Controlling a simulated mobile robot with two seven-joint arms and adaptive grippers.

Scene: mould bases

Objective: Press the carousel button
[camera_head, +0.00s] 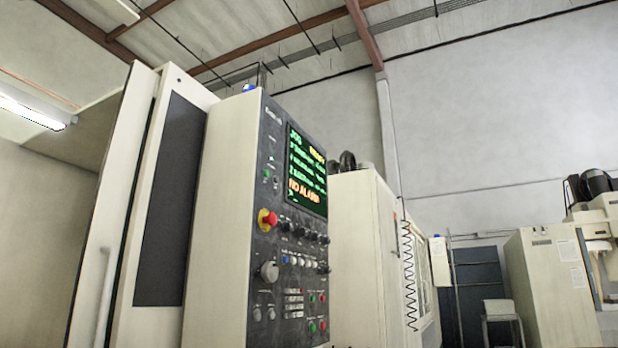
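A dark control panel (262,215) is on the front of a cream machine at the centre. It has a screen (307,172) with green text and an orange line reading "NO ALARM". A red emergency knob with a yellow collar (267,220) is left of centre. The labels are too small to read, so I cannot tell which is the carousel button. Neither of my grippers shows.
The machine's door (172,200) with a dark window and a long handle (106,295) is on the left. A cream cabinet (365,260) with a coiled black cable (409,275) stands behind the panel. Another machine (545,290) is at far right. The floor is out of view.

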